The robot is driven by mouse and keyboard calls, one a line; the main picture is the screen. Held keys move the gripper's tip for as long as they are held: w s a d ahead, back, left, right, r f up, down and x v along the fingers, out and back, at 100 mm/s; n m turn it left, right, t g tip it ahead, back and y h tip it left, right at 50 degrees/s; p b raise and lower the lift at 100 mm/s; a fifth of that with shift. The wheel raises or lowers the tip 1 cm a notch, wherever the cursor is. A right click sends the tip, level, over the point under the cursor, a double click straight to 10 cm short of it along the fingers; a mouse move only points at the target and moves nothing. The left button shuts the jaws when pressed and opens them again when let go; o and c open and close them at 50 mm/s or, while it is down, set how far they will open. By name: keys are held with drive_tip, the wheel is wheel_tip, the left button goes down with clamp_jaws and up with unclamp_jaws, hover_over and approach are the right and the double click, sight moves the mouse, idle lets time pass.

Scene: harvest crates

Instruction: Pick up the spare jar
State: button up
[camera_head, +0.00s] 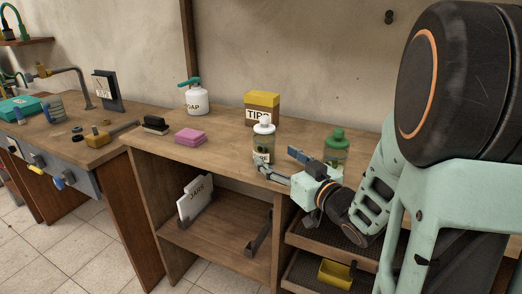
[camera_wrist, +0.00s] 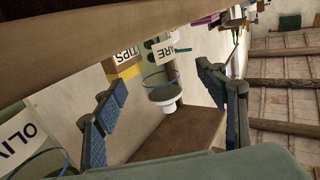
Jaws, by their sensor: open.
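The spare jar (camera_head: 264,146) is a clear jar with a white lid, standing upright near the front edge of the wooden bench. In the wrist view it appears turned over, with its label (camera_wrist: 161,51) partly reading "ARE" and its white lid (camera_wrist: 164,105) lower down. My gripper (camera_head: 278,162) is open and empty, close to the jar on its right front side. In the wrist view the spread fingers (camera_wrist: 158,80) have the jar ahead in the gap between them. I cannot tell whether any finger touches it.
A green-lidded jar (camera_head: 336,146), labelled "OLIV" in the wrist view (camera_wrist: 22,148), stands just right of my gripper. A yellow-brown TIPS box (camera_head: 262,105) is behind the spare jar. A SOAP bottle (camera_head: 197,101) and pink sponges (camera_head: 190,136) are farther left. Bare bench lies left of the jar.

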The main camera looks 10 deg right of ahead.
sight(264, 144)
drive_tip(key=x, duration=0.8)
drive_tip(key=shift+d+r+b, duration=0.2)
drive_tip(key=shift+r+b, duration=0.05)
drive_tip(key=shift+b, duration=0.05)
drive_tip(key=c, duration=1.5)
drive_tip(key=shift+r, duration=0.1)
